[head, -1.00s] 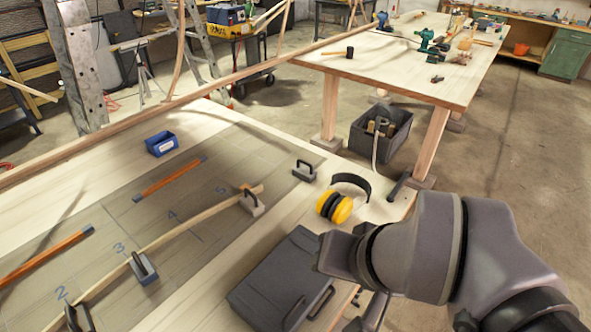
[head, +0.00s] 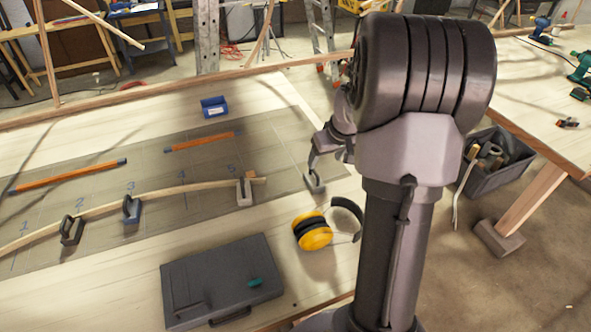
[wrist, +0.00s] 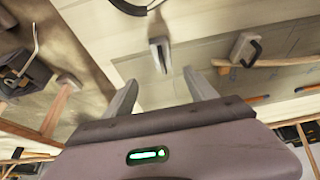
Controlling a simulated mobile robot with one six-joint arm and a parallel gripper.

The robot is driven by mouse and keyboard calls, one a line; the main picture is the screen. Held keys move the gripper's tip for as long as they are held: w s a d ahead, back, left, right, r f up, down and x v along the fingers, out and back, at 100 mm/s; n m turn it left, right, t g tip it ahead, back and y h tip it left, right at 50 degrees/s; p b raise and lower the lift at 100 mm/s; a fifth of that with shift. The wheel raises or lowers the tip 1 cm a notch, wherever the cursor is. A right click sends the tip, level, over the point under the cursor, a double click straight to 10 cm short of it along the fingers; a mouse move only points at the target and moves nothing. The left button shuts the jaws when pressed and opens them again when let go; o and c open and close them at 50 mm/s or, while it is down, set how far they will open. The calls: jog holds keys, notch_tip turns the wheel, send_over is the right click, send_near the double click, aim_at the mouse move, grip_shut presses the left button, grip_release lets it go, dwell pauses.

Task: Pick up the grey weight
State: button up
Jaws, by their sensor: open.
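A grey weight (head: 315,183) with a handle stands alone on the mat, right of the lath's end. In the wrist view that weight (wrist: 160,56) lies ahead, between the lines of my two fingers and apart from them. My gripper (head: 316,152) is open and empty, just above the weight in the head view; it also shows in the wrist view (wrist: 162,82). More weights stand along the bent lath (head: 185,187): a pale grey one (head: 244,192) at its right end, a blue-grey one (head: 131,211) and a dark grey one (head: 72,231).
Yellow earmuffs (head: 312,232) and a dark case (head: 222,280) lie in front of the mat. A crate (head: 488,165) stands on the floor at right.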

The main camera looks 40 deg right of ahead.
jog(key=b, duration=0.2)
send_over(315, 181)
jog(key=s, duration=0.2)
jog(key=f, duration=0.8)
jog(key=shift+w+a+f, duration=0.1)
jog(key=shift+w, duration=0.1)
jog(key=x, duration=0.1)
jog(key=b+x, duration=0.1)
jog(key=x, duration=0.1)
jog(key=b+x, duration=0.1)
jog(key=x, duration=0.1)
jog(key=shift+s+a+f, duration=0.1)
jog(key=shift+s+a, duration=0.15)
jog(key=shift+s, duration=0.05)
jog(key=shift+w+d+f, duration=0.1)
jog(key=shift+w+f, duration=0.15)
jog(key=shift+f, duration=0.05)
jog(key=shift+r, duration=0.15)
jog(key=shift+c, duration=0.3)
grip_shut()
